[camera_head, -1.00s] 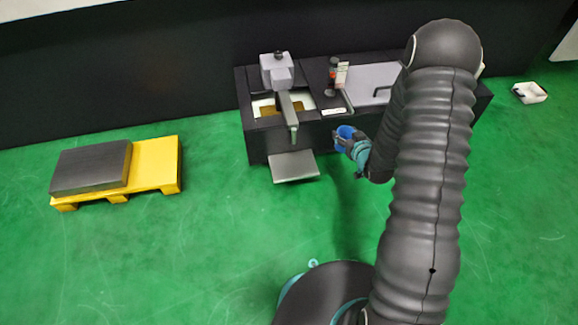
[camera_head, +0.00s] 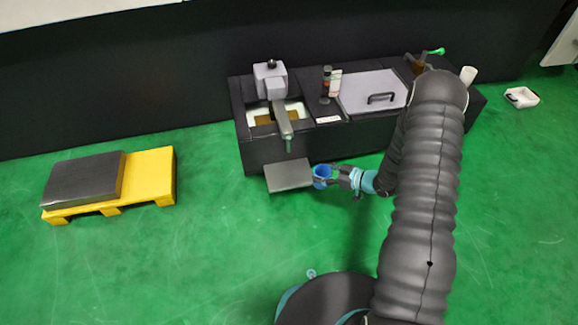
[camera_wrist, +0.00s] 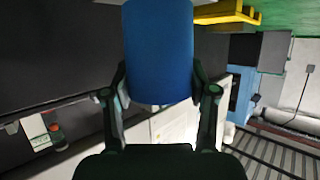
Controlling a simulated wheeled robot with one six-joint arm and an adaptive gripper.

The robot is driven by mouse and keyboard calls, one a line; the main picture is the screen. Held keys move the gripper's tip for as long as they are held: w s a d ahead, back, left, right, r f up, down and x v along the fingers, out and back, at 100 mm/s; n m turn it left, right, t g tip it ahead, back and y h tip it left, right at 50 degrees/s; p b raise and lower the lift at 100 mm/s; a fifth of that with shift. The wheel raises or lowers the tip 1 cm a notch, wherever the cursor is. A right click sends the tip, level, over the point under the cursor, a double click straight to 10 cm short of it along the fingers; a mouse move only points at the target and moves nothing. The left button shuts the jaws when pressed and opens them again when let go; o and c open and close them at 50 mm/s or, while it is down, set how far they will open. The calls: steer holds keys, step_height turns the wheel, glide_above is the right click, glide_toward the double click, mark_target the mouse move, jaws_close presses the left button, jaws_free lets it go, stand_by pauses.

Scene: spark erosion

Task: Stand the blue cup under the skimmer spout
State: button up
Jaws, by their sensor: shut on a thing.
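The blue cup (camera_head: 321,173) is in my gripper (camera_head: 332,178), just off the right edge of the grey shelf plate (camera_head: 289,176) on the tank's front. In the wrist view the blue cup (camera_wrist: 159,50) sits between the two fingers of my gripper (camera_wrist: 160,95), which are shut on its sides. The skimmer (camera_head: 270,82) is a light grey unit on the tank's left part. Its grey spout (camera_head: 283,120) slopes forward and ends above the plate, left of the cup. I cannot tell whether the cup touches the plate.
The black tank (camera_head: 255,157) stands against the dark wall. A yellow pallet (camera_head: 150,175) bears a dark block at left.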

steer(key=shift+w+a+r+b+x, duration=0.1)
steer(key=shift+r+b+x, duration=0.2)
steer(key=shift+x, duration=2.05)
steer(key=shift+w+a+r+b+x, duration=0.15)
steer(key=shift+r+x, duration=0.25)
steer(key=shift+x, duration=1.95)
steer(key=shift+a+r+b+x, duration=0.1)
steer(key=shift+r+b+x, duration=0.2)
steer(key=shift+x, duration=2.05)
steer(key=shift+f, duration=0.1)
steer(key=o, duration=1.1)
steer(key=shift+o, duration=0.2)
